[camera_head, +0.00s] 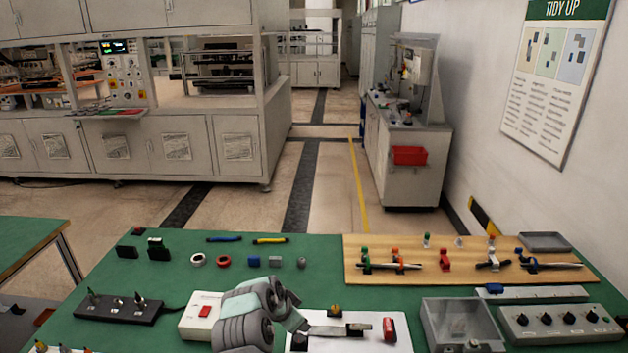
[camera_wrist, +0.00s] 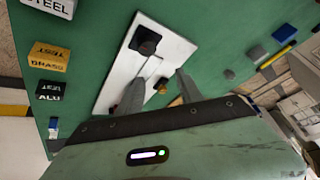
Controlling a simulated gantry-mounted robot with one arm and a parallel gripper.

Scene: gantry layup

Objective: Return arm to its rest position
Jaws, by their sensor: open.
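My gripper (camera_wrist: 158,92) is open, its two grey fingers apart and nothing between them, in the wrist view. In the head view my grey-green arm (camera_head: 248,315) is folded low over the front middle of the green bench. The white plate (camera_head: 352,343) lies just right of it, with a red block (camera_head: 388,330) at its right end. The fingertips cannot be made out clearly in the head view.
A wooden board (camera_head: 400,270) with several coloured clamps lies at the back right. A grey bin (camera_head: 460,322) and a knob box (camera_head: 560,320) stand at the front right. A white box with a red switch (camera_head: 203,312) is left of my arm. The back middle has small loose parts.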

